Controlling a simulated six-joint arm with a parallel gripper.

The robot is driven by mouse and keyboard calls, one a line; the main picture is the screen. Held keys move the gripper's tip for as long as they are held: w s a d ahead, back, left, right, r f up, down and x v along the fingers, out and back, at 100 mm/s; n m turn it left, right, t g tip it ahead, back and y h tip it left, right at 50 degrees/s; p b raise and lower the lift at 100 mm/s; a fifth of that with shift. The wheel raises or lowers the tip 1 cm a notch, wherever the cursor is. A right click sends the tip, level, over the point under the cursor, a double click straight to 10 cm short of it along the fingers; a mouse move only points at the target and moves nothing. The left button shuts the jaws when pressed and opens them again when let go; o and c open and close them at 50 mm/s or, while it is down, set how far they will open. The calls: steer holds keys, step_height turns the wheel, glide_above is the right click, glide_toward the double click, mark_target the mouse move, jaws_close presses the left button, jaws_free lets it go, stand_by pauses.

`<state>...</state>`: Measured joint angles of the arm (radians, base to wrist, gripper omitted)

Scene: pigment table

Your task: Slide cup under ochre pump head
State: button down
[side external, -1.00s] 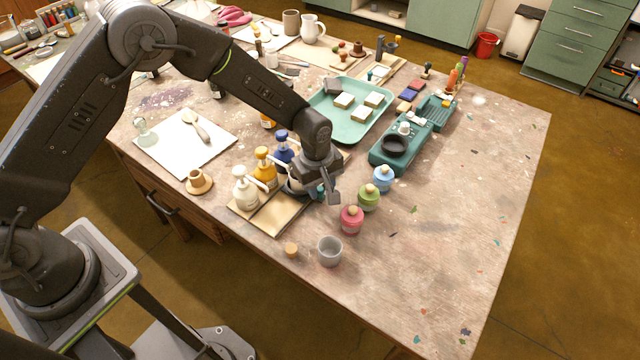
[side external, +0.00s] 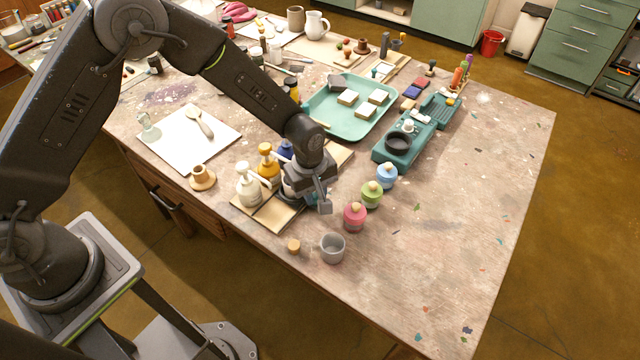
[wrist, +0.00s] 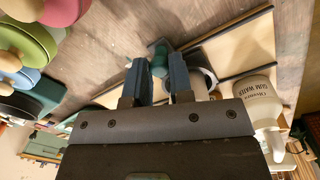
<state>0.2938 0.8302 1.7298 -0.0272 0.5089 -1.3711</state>
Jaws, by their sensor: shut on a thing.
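The ochre pump bottle (side external: 267,162) stands between a white pump bottle (side external: 249,186) and a blue one (side external: 286,150) on a pale board (side external: 270,216). My gripper (side external: 319,200) is low over this board, right of the ochre bottle. In the wrist view its fingers (wrist: 158,85) are shut on a teal part, apparently the handle of a pale cup (wrist: 201,77) with a dark inside. The cup is mostly hidden by my gripper in the side view. I cannot tell how it lines up with the ochre pump head.
Red (side external: 354,216), green (side external: 371,195) and light blue (side external: 387,176) jars stand in a row right of my gripper. A grey cup (side external: 333,248) and a cork (side external: 294,247) are in front. A teal tray (side external: 330,127) lies behind.

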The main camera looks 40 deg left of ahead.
steer(key=c, duration=1)
jaws_free()
steer(key=r, duration=0.9)
steer(key=s+r, duration=0.1)
steer(key=r, duration=0.4)
steer(key=shift+a, duration=0.2)
